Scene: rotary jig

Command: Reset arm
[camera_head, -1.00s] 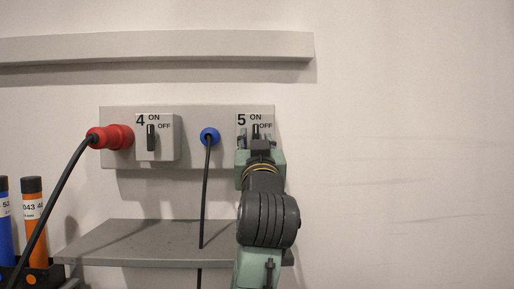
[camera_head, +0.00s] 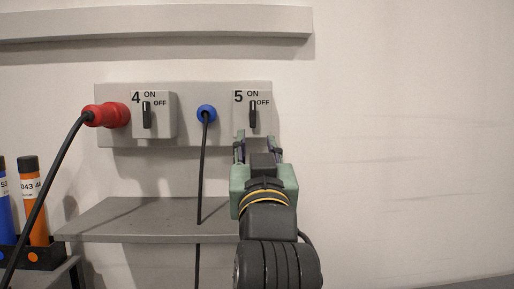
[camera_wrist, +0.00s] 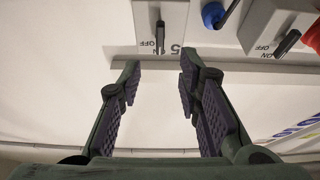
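My gripper (camera_head: 258,148) points up toward the wall panel, just below the switch box marked 5 in the head view. In the wrist view my gripper (camera_wrist: 158,84) has its two fingers spread apart with nothing between them. The black handle of switch 5 (camera_head: 253,114) stands about upright, in line with ON, and is apart from the fingers. The same switch 5 handle (camera_wrist: 160,38) shows beyond the fingertips in the wrist view.
Switch 4 (camera_head: 147,114), a red plug (camera_head: 106,115) and a blue plug (camera_head: 206,113) with cables share the panel. A grey shelf (camera_head: 150,222) lies below. Blue and orange bottles (camera_head: 33,200) stand at left. The wall at right is clear.

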